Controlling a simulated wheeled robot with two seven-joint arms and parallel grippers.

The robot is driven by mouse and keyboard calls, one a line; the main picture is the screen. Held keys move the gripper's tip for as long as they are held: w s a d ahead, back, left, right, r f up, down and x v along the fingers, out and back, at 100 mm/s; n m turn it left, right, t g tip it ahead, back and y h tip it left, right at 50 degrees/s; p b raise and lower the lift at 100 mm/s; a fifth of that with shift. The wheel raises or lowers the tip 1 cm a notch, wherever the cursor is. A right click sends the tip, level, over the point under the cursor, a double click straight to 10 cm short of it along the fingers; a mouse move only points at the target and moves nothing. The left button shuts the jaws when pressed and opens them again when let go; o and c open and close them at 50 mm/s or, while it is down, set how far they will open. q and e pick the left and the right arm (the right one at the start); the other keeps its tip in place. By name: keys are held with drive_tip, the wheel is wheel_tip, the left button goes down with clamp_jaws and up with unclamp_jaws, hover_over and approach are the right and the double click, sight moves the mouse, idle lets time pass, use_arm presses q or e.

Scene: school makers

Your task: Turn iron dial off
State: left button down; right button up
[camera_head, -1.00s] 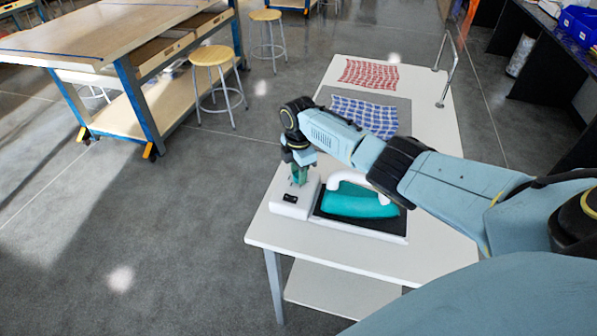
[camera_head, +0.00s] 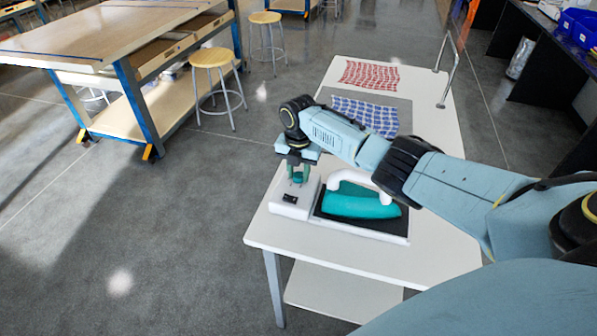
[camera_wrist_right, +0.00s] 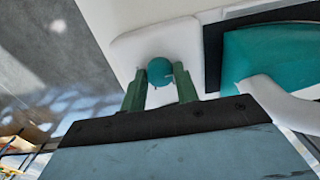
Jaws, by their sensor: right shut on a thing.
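The teal iron (camera_head: 358,201) with its white handle rests on a dark plate on the white base (camera_head: 290,212) at the near end of the white table. In the right wrist view, the round teal dial (camera_wrist_right: 160,71) sits on the white base (camera_wrist_right: 125,60), beside the iron (camera_wrist_right: 270,58). My right gripper (camera_head: 299,178) points down over the base's left part. Its green fingers (camera_wrist_right: 160,88) are on either side of the dial and shut on it. My left gripper is out of view.
The white table (camera_head: 265,236) also holds a blue checked cloth (camera_head: 365,114) on a grey mat and a red checked cloth (camera_head: 369,74) farther back. A metal rail (camera_head: 450,80) stands at its right edge. Wooden stools (camera_head: 212,58) and a workbench (camera_head: 110,35) stand left.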

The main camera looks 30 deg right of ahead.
sight(298, 175)
drive_tip(key=shift+r, duration=0.1)
idle(0.3)
drive_tip(key=shift+w, duration=0.1)
drive_tip(key=o, duration=1)
wheel_tip(298, 175, up, 13)
drive_tip(key=shift+r, duration=0.2)
drive_tip(key=shift+f, duration=0.1)
